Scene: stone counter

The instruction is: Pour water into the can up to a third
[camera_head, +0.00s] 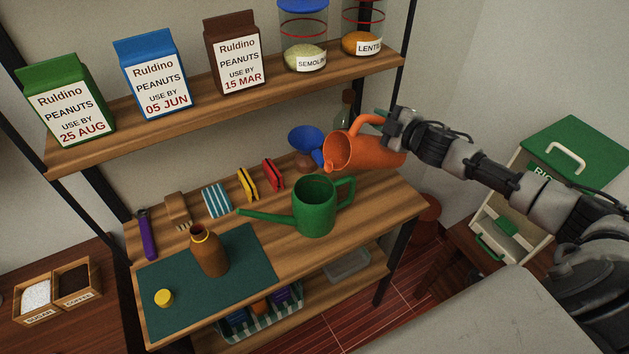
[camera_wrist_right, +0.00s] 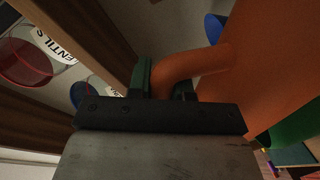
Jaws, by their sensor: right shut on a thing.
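The green watering can (camera_head: 315,212) stands upright on the wooden shelf top, its long spout pointing left and its handle right. My right gripper (camera_head: 388,122) is shut on the handle of an orange jug (camera_head: 372,151). The jug is held in the air above the can and tilted, its open mouth and lip facing left, the lip over the can's opening. No water stream is visible, and I cannot tell the level in either vessel. In the right wrist view the fingers (camera_wrist_right: 168,85) close around the jug's orange handle (camera_wrist_right: 190,66). My left gripper is out of view.
A blue funnel (camera_head: 306,138) stands behind the jug, near a dark glass bottle (camera_head: 345,111). A brown bottle (camera_head: 208,252) and yellow cap (camera_head: 164,298) are on the dark green mat (camera_head: 250,242). Sponges and brushes line the back. The upper shelf (camera_head: 170,107) holds cartons and jars.

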